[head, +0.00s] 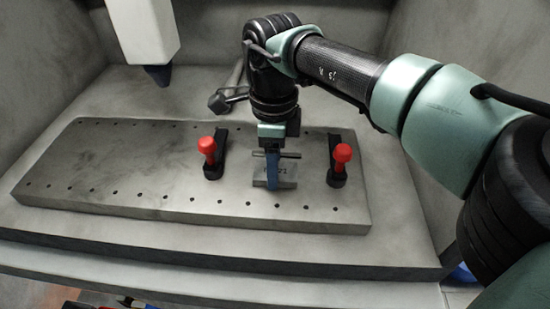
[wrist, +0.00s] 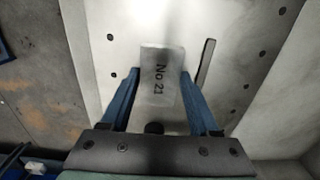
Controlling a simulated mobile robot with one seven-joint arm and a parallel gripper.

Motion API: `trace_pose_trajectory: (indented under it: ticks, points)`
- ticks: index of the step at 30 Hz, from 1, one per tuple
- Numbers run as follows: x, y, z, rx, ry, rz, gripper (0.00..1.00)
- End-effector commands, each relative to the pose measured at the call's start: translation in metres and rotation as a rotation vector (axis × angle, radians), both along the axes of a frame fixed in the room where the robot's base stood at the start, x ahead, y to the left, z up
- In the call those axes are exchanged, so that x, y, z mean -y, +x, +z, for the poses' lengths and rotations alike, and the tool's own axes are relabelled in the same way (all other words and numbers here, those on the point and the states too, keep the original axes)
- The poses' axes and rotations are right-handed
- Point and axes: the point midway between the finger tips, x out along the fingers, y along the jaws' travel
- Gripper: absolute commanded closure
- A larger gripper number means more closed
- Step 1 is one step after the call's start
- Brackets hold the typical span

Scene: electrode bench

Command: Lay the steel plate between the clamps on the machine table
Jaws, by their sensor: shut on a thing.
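The steel plate (head: 288,174) is a small grey block marked "No 21"; it also shows in the wrist view (wrist: 160,62). My gripper (head: 272,180) is shut on it, with a blue finger (wrist: 122,95) on either side in the wrist view. The plate is at or just above the machine table (head: 120,180); I cannot tell whether it touches. It lies between two black clamps with red knobs, the left clamp (head: 209,150) and the right clamp (head: 340,160). My near finger hides part of the plate.
A thin grey bar (head: 291,155) lies just behind the plate and shows right of it in the wrist view (wrist: 205,62). The machine table has rows of small holes, and its left half is clear. A white machine head (head: 143,30) hangs at the upper left.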

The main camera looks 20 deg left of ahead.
Motion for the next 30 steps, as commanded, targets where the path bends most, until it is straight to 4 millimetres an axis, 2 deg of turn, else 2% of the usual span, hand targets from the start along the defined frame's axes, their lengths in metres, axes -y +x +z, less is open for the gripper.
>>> trace_pose_trajectory:
  ticks: [8, 9, 13, 14, 23, 26, 30]
  points:
    - [-0.001, 0.001, -0.001, 0.003, 0.001, 0.000, 1.00]
    - [0.000, 0.000, -0.002, 0.001, 0.000, 0.000, 0.34]
    - [0.000, 0.000, -0.002, 0.001, 0.000, 0.000, 0.11]
    - [0.000, 0.000, -0.002, 0.001, 0.000, 0.000, 0.08]
    - [0.000, 0.000, 0.000, 0.002, 0.000, 0.000, 0.08]
    - [0.000, 0.001, 0.008, 0.004, 0.000, 0.000, 0.08]
    - [0.000, 0.001, 0.032, 0.006, 0.000, 0.000, 0.08]
